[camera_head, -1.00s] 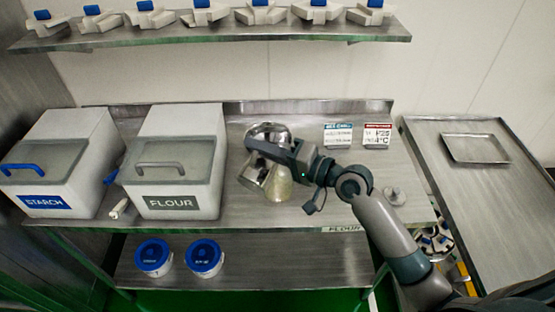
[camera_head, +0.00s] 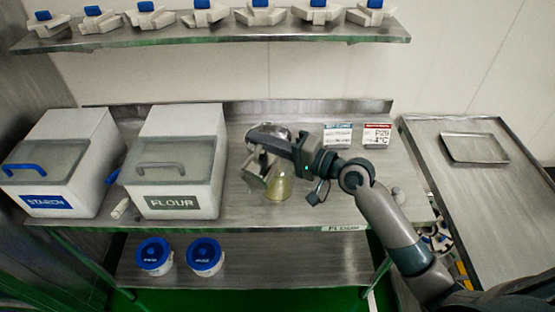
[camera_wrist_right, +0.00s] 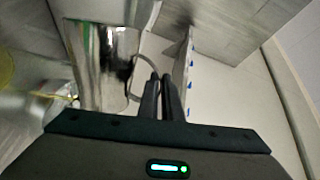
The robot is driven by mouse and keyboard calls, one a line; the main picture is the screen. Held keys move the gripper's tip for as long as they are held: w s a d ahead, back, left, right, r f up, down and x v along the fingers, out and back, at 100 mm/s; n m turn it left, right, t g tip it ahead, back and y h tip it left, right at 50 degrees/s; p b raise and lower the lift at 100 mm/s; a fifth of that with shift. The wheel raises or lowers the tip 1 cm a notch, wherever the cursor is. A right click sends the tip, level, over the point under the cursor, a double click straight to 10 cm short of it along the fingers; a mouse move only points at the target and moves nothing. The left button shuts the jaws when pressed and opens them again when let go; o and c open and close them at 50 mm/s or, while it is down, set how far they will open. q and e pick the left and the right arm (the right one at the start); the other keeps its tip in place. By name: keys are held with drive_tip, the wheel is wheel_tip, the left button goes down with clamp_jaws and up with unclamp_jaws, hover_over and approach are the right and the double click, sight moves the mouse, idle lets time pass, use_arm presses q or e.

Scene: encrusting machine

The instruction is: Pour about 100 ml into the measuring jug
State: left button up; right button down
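A shiny steel jug (camera_head: 254,168) hangs tilted above the steel table. In the wrist view the jug (camera_wrist_right: 112,72) fills the upper left, with its curved handle running to my fingers. My right gripper (camera_head: 262,142) is shut on that handle; its fingers (camera_wrist_right: 160,95) look close together. A clear, yellowish measuring jug (camera_head: 279,186) stands on the table, just right of and below the steel jug in the head view. Its markings and liquid level are too small to read. Whether liquid is flowing cannot be told. My left gripper is not in view.
A flour bin (camera_head: 172,204) and a starch bin (camera_head: 47,204) stand to the left. A round steel vessel (camera_head: 282,130) is partly hidden behind my gripper. Two small signs (camera_head: 338,136) stand at the back. A side table with a tray (camera_head: 474,148) is at right.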

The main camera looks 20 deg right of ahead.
sight(256, 155)
drive_tip(key=shift+w+d+r+m+p, duration=0.2)
drive_tip(key=shift+w+d+m+p, duration=0.05)
drive_tip(key=shift+m+p, duration=0.05)
idle(0.4)
drive_tip(key=s+a+n+b, duration=0.1)
drive_tip(key=s+a+f+n+b, duration=0.1)
drive_tip(key=shift+s+a+f, duration=0.3)
drive_tip(key=shift+a+r, duration=0.1)
drive_tip(key=shift+r, duration=0.1)
drive_tip(key=shift+f, duration=0.1)
